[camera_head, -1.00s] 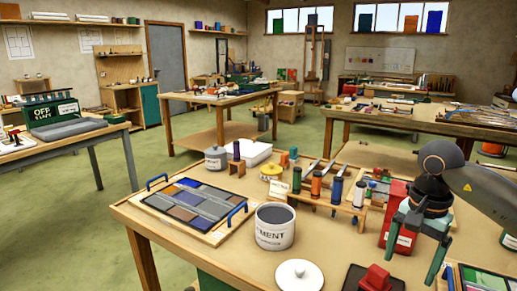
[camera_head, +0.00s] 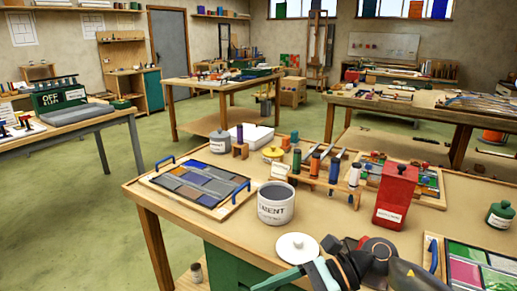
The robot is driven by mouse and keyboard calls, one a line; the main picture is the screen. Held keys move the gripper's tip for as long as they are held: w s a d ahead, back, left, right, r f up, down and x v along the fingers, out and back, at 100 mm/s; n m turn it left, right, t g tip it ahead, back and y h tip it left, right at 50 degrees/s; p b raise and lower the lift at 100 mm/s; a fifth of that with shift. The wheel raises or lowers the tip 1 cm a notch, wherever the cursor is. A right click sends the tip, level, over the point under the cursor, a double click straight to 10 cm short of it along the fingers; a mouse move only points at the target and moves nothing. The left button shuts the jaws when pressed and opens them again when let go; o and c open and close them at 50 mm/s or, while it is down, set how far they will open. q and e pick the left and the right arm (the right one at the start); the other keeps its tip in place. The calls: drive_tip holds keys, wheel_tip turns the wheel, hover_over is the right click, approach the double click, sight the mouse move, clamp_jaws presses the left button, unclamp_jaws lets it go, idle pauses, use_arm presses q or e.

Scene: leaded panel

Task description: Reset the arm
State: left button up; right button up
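My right gripper (camera_head: 290,277) comes in from the lower right at the bottom edge. A teal finger points left, in front of the white round lid (camera_head: 297,247) in the picture. The rest of the gripper is partly cut off, so its opening is unclear. No held object is visible. My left gripper is not in view. The leaded panel (camera_head: 200,183) lies flat on its board with blue handles, at the left of the near bench (camera_head: 400,240). The white cement tub (camera_head: 276,207) stands just right of it.
A red container (camera_head: 396,197) stands upright near the bench's middle right. A green bottle (camera_head: 499,217) stands at the far right. A rack of coloured tubes (camera_head: 315,178) sits behind the tub. A second glass panel (camera_head: 480,268) lies at lower right, beside my arm. Open floor (camera_head: 90,225) lies left.

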drive_tip(key=a+r+m+t+y, duration=0.3)
drive_tip(key=m+y, duration=0.2)
drive_tip(key=m, duration=0.2)
drive_tip(key=w+d+f+m+t+h+p, duration=0.15)
drive_tip(key=d+f+m+t+h, duration=0.25)
drive_tip(key=m+t, duration=0.75)
drive_tip(key=w+d+f+m+t+h, duration=0.3)
drive_tip(key=d+f+m+t, duration=0.15)
drive_tip(key=m, duration=1.35)
drive_tip(key=s+d+f+m+g+h+p, duration=0.1)
drive_tip(key=s+d+f+m+h, duration=0.15)
drive_tip(key=f+m, duration=0.2)
drive_tip(key=s+d+f+m+g+h, duration=0.1)
drive_tip(key=s+d+f+m+h, duration=0.1)
drive_tip(key=f+m+h, duration=0.3)
drive_tip(key=s+d+f+m+g+h, duration=0.1)
drive_tip(key=s+d+f+m+g, duration=0.1)
drive_tip(key=s+f, duration=0.4)
drive_tip(key=s+d+f+m+g+h, duration=0.1)
drive_tip(key=s+d+f+m+g, duration=0.1)
drive_tip(key=s+f, duration=0.4)
drive_tip(key=s+m+g, duration=0.1)
drive_tip(key=m, duration=0.1)
drive_tip(key=shift+d+m, duration=0.4)
drive_tip(key=shift+w+f, duration=0.1)
drive_tip(key=shift+c, duration=0.3)
